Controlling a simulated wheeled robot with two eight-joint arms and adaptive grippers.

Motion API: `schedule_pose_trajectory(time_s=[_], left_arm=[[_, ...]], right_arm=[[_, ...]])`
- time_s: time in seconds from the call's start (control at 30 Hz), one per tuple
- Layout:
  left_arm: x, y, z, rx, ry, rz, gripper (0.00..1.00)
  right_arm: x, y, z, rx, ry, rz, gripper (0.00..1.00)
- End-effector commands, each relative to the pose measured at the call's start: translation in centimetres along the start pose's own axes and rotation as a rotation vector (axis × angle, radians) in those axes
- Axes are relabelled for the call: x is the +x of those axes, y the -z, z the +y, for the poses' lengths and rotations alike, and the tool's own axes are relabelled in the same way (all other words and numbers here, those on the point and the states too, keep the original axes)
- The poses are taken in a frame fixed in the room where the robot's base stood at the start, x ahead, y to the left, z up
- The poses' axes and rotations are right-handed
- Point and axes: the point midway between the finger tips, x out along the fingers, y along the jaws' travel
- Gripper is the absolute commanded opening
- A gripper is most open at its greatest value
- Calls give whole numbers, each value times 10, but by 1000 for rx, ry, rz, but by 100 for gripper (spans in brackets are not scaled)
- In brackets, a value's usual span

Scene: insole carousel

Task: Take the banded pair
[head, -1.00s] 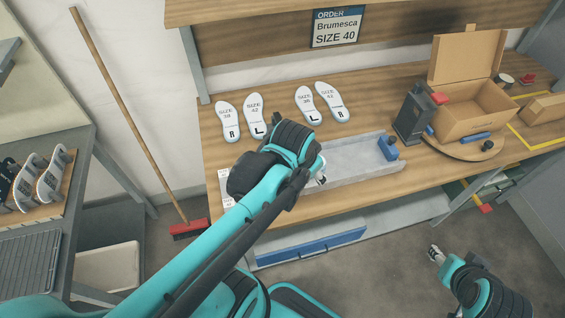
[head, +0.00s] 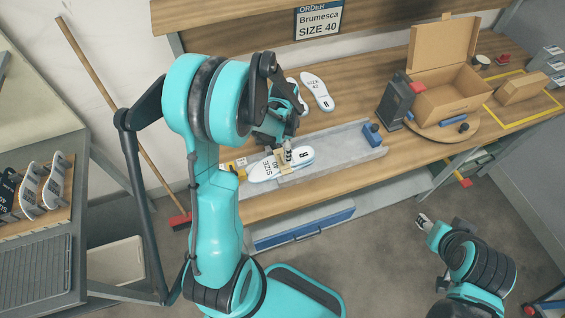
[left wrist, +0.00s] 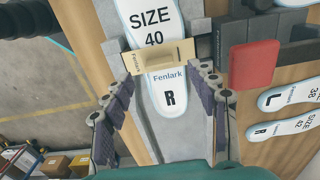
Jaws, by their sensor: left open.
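The banded pair (head: 265,170) is white insoles marked size 40 and R, lying flat at the left end of the grey tray (head: 340,147). In the left wrist view, a tan band (left wrist: 172,55) reading Fenlark wraps the pair (left wrist: 170,98). My left gripper (head: 288,152) is over the pair. In the left wrist view my left gripper (left wrist: 162,85) is open, with one finger on each side of the pair near the band and nothing held. My right gripper (head: 424,221) hangs in front of the bench, small in view; its jaws are unclear.
Loose insoles (head: 317,92) lie behind the tray, partly hidden by my left arm. A blue block (head: 372,133) is at the tray's right end. An open cardboard box (head: 455,98) and dark holder (head: 396,106) stand right. The order sign (head: 318,20) reads Brumesca, size 40.

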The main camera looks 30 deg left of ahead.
Motion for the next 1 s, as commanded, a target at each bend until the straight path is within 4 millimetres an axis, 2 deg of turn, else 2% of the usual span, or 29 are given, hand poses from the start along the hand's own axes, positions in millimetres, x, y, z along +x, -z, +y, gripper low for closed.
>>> schedule_pose_trajectory(time_s=[0.1, 0.2, 0.5, 0.53, 0.73, 0.77, 1.0], left_arm=[[21, -3, 0, -1, 0, 0, 59], [34, -3, 0, -1, 1, 1, 59], [39, -3, 1, -1, 1, 1, 59], [39, -3, 1, -1, 1, 1, 56], [39, -3, 1, -1, 1, 1, 3], [39, -3, 1, -1, 1, 1, 0], [39, -3, 1, -1, 1, 1, 0]], right_arm=[[5, -4, 0, 0, 0, 0, 46], [7, -5, 0, 0, 0, 0, 46], [7, -5, 0, 0, 0, 0, 46], [7, -5, 0, 0, 0, 0, 46], [7, -5, 0, 0, 0, 0, 46], [7, -5, 0, 0, 0, 0, 46], [7, -5, 0, 0, 0, 0, 46]])
